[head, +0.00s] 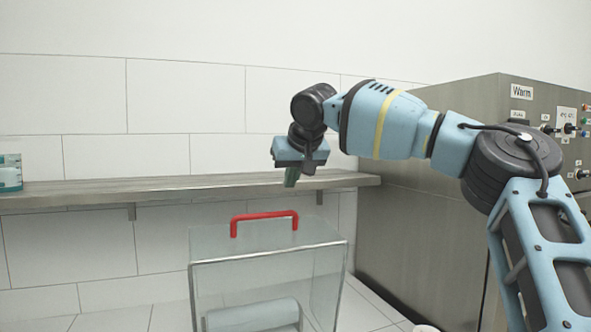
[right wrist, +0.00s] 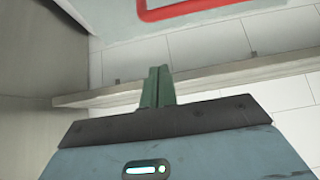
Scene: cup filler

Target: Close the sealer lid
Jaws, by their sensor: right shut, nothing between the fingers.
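The sealer lid (head: 310,262) is a clear box-like cover with a metal-edged front, at the bottom middle of the head view. Its red handle (head: 264,216) stands on top. The handle also shows at the top of the right wrist view (right wrist: 180,10). The lid's lower edge is out of frame, so I cannot tell how far open it is. My right gripper (head: 291,178) hangs above the handle, slightly to its right, apart from it. Its green fingers (right wrist: 158,84) are shut and empty. My left gripper is out of view.
A pale roll (head: 253,316) shows through the clear cover. A long wall shelf (head: 160,188) runs behind, with a teal and white container (head: 10,172) at its left end. A steel machine (head: 425,210) with knobs and a "Warm" label stands at right.

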